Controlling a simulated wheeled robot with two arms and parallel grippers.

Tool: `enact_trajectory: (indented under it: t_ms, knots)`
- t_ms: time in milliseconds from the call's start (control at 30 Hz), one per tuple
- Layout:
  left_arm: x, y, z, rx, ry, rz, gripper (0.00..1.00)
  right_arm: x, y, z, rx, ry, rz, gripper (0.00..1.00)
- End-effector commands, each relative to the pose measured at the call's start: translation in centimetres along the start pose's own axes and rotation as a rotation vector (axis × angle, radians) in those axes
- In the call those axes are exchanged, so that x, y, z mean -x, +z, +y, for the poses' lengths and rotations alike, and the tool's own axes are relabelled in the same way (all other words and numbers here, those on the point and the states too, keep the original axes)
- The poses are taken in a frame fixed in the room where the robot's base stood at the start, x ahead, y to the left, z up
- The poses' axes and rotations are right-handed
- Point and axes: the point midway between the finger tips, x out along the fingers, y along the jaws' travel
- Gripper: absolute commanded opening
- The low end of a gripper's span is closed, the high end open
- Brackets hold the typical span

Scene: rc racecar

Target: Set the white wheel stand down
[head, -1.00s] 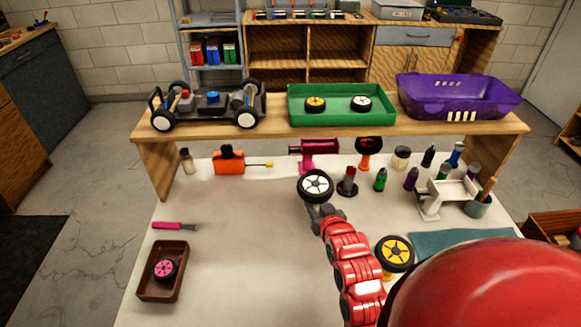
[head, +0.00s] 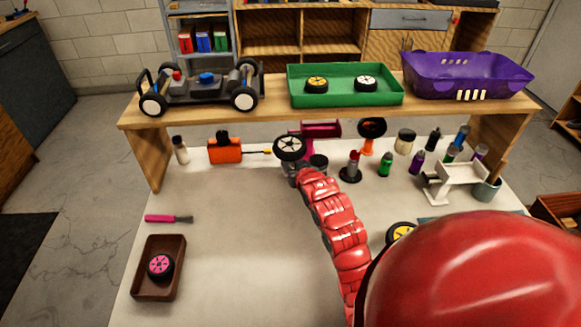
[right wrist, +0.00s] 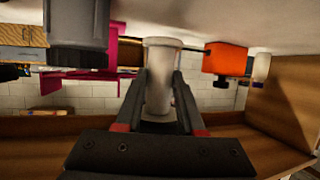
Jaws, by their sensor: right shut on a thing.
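My right gripper (right wrist: 158,90) is shut on a white post, the white wheel stand (right wrist: 160,60), between its two fingers in the right wrist view, which appears upside down. In the head view, a black wheel with a white rim (head: 290,147) sits at the end of my red right arm, above the gripper (head: 297,170), and hides the stand. The stand is over the back middle of the white table (head: 240,240). I cannot tell whether its foot touches the tabletop. My left gripper is not in view.
An orange box (head: 225,150) stands left of the wheel. A magenta object (head: 322,129) is behind it, and a dark cylinder (head: 318,163) is close on its right. A wooden shelf (head: 275,107) spans above. The table's left middle is clear.

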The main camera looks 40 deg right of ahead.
Motion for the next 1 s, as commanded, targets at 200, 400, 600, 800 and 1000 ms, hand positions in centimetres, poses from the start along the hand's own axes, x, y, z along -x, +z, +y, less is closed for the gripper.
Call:
enact_trajectory:
  t_ms: [200, 400, 600, 800, 1000]
  knots:
    - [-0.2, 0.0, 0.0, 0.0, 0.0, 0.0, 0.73, -2.6, -0.8, 0.4, -0.001, 0.0, 0.0, 0.0]
    - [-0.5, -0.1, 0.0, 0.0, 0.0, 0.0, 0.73, -3.3, 0.4, 0.4, 0.0, -0.001, -0.004, 0.0]
    - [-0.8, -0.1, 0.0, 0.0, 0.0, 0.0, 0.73, -4.2, 2.5, 0.4, -0.001, 0.0, -0.001, 0.0]
    - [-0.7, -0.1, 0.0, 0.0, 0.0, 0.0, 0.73, -4.1, 2.4, 0.4, 0.0, 0.0, 0.001, 0.0]
    - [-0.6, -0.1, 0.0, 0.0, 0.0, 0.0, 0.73, -4.2, 2.7, 0.4, 0.0, 0.0, 0.001, 0.52]
